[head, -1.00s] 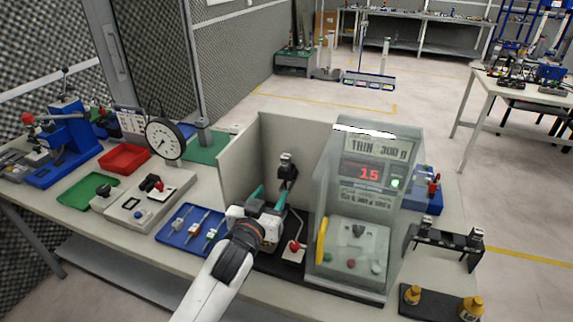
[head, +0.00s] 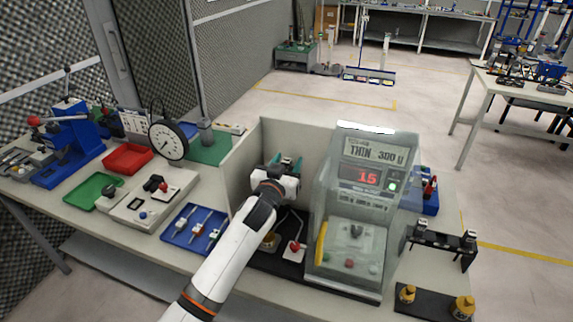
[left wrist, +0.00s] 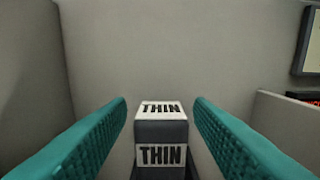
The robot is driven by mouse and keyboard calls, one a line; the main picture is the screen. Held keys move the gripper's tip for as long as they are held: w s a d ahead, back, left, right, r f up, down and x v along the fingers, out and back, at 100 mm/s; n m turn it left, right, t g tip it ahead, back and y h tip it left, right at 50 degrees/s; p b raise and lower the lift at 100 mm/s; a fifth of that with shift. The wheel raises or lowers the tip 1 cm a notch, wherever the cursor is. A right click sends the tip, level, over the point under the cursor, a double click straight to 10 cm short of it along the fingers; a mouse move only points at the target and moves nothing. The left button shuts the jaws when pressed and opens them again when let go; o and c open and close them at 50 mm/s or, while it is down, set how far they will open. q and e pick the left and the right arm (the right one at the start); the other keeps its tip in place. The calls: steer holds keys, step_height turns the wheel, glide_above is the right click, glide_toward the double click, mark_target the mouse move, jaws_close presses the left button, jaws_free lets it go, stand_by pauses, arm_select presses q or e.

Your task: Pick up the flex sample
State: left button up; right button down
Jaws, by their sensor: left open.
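A small block lettered THIN (left wrist: 161,131), with a white top and a dark front band, stands upright inside a grey walled stall (head: 295,136); I take it to be the flex sample. In the left wrist view it sits between the two teal fingers, with a gap on each side. In the head view my left gripper (head: 285,160) is inside the stall and hides the block. The left gripper is open, with nothing held. My right gripper is not in view.
The stall's left wall (head: 240,165) and back wall stand close around the gripper. A grey machine (head: 360,215) reading THIN 300 and 15 is at its right. A blue tray of tools (head: 192,227) and a red-knobbed lever (head: 294,246) are nearby.

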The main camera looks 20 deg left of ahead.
arm_select(q)
steer(key=shift+w+d+f, duration=0.1)
steer(key=shift+w, duration=0.6)
jaws_close()
